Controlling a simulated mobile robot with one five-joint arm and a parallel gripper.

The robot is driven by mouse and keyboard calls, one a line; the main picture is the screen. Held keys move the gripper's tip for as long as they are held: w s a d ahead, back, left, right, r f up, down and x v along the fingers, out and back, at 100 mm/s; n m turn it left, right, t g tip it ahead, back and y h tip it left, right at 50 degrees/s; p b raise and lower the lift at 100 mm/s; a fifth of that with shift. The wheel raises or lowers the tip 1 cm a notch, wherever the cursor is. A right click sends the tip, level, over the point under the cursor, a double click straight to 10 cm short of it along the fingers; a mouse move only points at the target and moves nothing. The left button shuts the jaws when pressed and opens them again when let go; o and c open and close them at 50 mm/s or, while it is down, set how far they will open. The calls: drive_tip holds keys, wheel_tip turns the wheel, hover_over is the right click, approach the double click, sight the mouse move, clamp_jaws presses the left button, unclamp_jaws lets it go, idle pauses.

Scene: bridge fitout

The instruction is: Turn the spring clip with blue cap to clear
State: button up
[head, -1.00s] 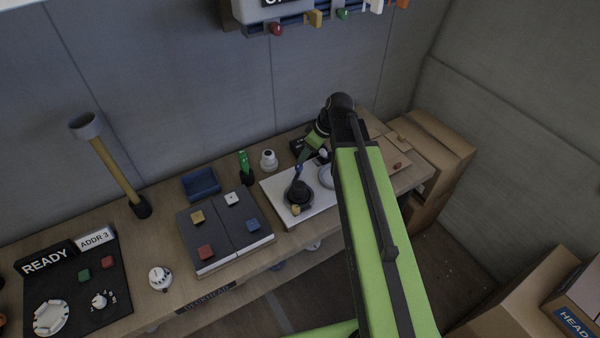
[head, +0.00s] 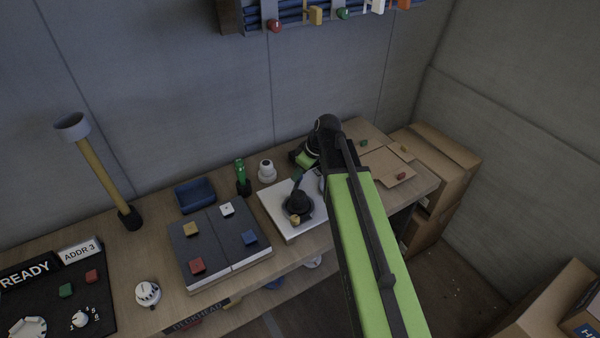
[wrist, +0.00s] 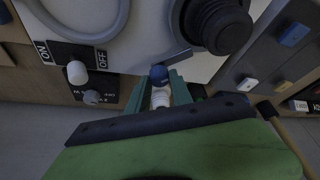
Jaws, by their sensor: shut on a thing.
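The spring clip with blue cap shows in the wrist view (wrist: 158,75), its blue top standing above a white body between my green fingers. My gripper (wrist: 159,92) is shut on it. The clip is at the edge of a white panel (wrist: 130,55), close to a black ribbed round knob (wrist: 222,25). A short dark bar lies beside the cap. In the head view the white panel (head: 272,206) and black knob (head: 298,203) sit left of my arm. My fingers and the clip are too small and partly hidden there to judge the clip's turn.
An ON/OFF toggle (wrist: 77,72) and a grey knob (wrist: 92,97) are left of my gripper in the wrist view. In the head view, a green-handled item (head: 241,175), a white dome (head: 266,170) and a blue tray (head: 195,195) stand nearby. Cardboard boxes (head: 435,165) are at right.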

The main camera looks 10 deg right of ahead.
clamp_jaws()
drive_tip(key=m, duration=0.2)
drive_tip(key=shift+s+a+m+t+h, duration=0.1)
drive_tip(key=shift+m+t+h, duration=0.2)
drive_tip(key=shift+t+h, duration=0.1)
drive_tip(key=m+h, duration=0.1)
drive_tip(key=m, duration=0.1)
drive_tip(key=m+h, duration=0.1)
drive_tip(key=m, duration=0.2)
drive_tip(key=shift+t, duration=0.3)
drive_tip(key=shift+m, duration=0.3)
drive_tip(key=o, duration=0.9)
unclamp_jaws()
